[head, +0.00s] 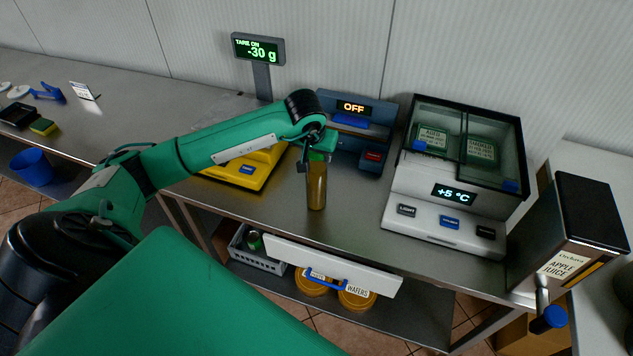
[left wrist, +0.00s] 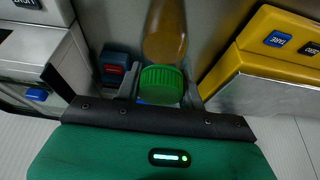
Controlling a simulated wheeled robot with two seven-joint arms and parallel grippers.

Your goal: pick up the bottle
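The bottle (head: 316,187) is slim and amber-brown with a green cap, upright at the middle of the steel counter. My left gripper (head: 320,150) is at its top, reaching in from the left. In the left wrist view, the green cap (left wrist: 161,85) sits between the two grey fingers, which appear to press on both its sides, so the gripper looks shut on it. The bottle's base looks at counter level; I cannot tell whether it touches. My right gripper is not in view.
A yellow scale (head: 243,170) stands left of the bottle, and a blue device (head: 370,148) reading OFF behind it. A cooling box (head: 430,213) reading +5 °C and an apple juice dispenser (head: 568,225) stand to the right. A white drawer front (head: 375,277) is below the counter edge.

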